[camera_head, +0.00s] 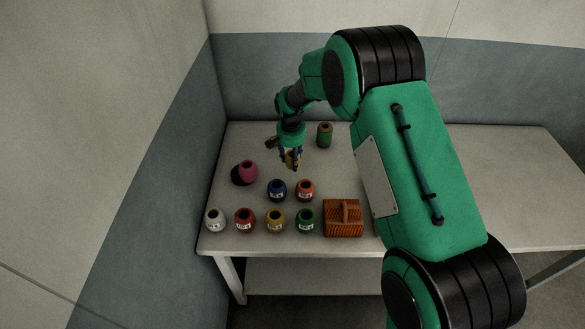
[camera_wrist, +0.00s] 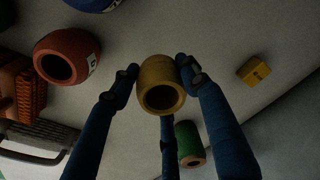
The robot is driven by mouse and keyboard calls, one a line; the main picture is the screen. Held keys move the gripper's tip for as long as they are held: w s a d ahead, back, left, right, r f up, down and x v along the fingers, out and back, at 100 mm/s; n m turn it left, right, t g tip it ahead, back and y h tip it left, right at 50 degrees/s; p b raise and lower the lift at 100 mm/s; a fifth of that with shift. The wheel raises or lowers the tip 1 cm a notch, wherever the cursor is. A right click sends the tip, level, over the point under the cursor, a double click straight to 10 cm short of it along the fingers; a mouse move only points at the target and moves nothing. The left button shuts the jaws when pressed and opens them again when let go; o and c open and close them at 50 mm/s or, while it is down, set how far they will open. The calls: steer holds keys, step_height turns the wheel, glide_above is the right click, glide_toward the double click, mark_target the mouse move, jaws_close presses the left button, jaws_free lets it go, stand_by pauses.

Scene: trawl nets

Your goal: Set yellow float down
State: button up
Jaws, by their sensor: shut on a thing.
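The yellow float (camera_wrist: 158,70) is a small barrel shape with a dark round hole, held between the blue fingers of my gripper (camera_wrist: 163,80) in the wrist view. In the head view my gripper (camera_head: 290,158) points down over the back left part of the table, with the yellow float (camera_head: 291,161) partly hidden among its fingers. I cannot tell whether the float touches the table (camera_head: 345,165). A second yellowish float (camera_head: 275,220) stands in the front row.
Blue (camera_head: 277,190), orange-red (camera_head: 305,190), white, red and green floats stand nearer the front. An orange basket (camera_head: 343,219), a green cylinder (camera_head: 324,135) and a small yellow block (camera_wrist: 254,70) are also nearby.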

mark_target(293, 174)
steer(key=shift+f+b, duration=0.6)
steer(key=shift+f, duration=1.85)
steer(key=shift+f, duration=0.15)
steer(key=o, duration=1.1)
steer(key=r+p, duration=0.1)
steer(key=r, duration=0.3)
steer(key=r+p, duration=0.1)
steer(key=r, duration=0.3)
steer(key=s+r+p, duration=0.1)
steer(key=r, duration=0.3)
steer(key=shift+s+a+r, duration=0.1)
steer(key=shift+a, duration=0.05)
